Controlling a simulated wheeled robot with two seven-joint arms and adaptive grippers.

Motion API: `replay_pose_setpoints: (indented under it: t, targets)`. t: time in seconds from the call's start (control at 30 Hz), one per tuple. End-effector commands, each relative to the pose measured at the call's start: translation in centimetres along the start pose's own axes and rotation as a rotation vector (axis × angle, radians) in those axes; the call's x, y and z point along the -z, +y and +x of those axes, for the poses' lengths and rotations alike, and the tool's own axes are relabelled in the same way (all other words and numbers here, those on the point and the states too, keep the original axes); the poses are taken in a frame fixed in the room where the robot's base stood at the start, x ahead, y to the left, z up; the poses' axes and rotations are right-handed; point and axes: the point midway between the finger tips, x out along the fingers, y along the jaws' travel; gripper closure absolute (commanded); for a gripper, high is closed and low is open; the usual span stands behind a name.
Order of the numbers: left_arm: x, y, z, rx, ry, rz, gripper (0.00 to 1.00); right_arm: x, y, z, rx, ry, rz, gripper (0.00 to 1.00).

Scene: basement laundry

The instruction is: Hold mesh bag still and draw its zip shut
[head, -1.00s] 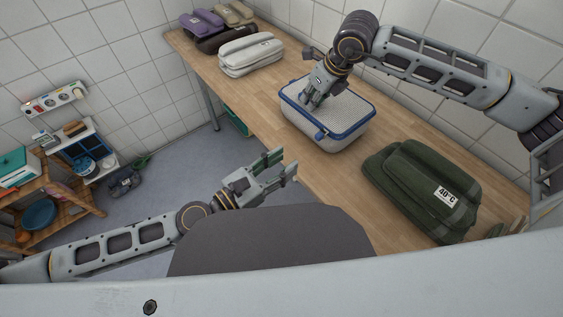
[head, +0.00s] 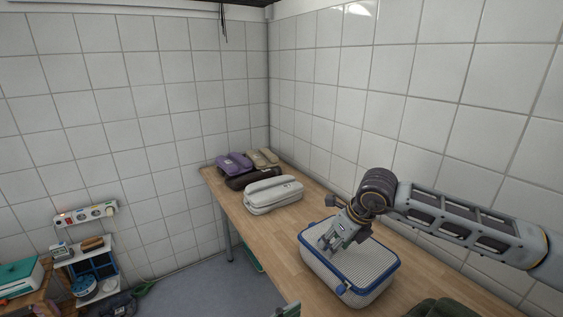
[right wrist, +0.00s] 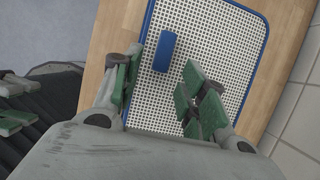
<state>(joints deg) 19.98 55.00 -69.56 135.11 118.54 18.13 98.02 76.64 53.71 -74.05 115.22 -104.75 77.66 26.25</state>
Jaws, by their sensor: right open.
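The mesh bag (head: 368,262), white mesh with blue edging, lies on the wooden table below my right gripper (head: 335,243). A blue tab (head: 342,289) shows on its near side in the head view. In the right wrist view, a blue block (right wrist: 164,52) lies over the mesh near the left edge, beyond the fingers. My right gripper's green-padded fingers (right wrist: 160,92) are apart over the mesh with nothing between them. Whether they touch it is unclear. My left gripper shows only as a tip at the head view's bottom edge; its spread fingers (right wrist: 14,102) show in the right wrist view.
The wooden table (head: 270,232) runs along the tiled wall. A pale folded bundle (head: 273,195) lies beyond the bag, with purple (head: 233,162) and dark and tan ones behind. A dark green bundle (head: 440,308) lies at the near right.

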Motion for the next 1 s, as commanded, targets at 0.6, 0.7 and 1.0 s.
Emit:
replay_pose_setpoints:
  t: [0.6, 0.7, 1.0]
  targets:
    - [0.0, 0.0, 0.0, 0.000, 0.000, 0.000, 0.62, 0.0, 0.0, -8.6, 0.001, -0.001, -0.001, 0.58]
    - [0.0, 0.0, 0.0, 0.000, 0.000, 0.000, 0.62, 0.0, 0.0, -9.4, 0.001, -0.001, 0.000, 0.58]
    - [0.0, 0.0, 0.0, 0.000, 0.000, 0.000, 0.62, 0.0, 0.0, -10.1, 0.000, 0.001, -0.001, 0.58]
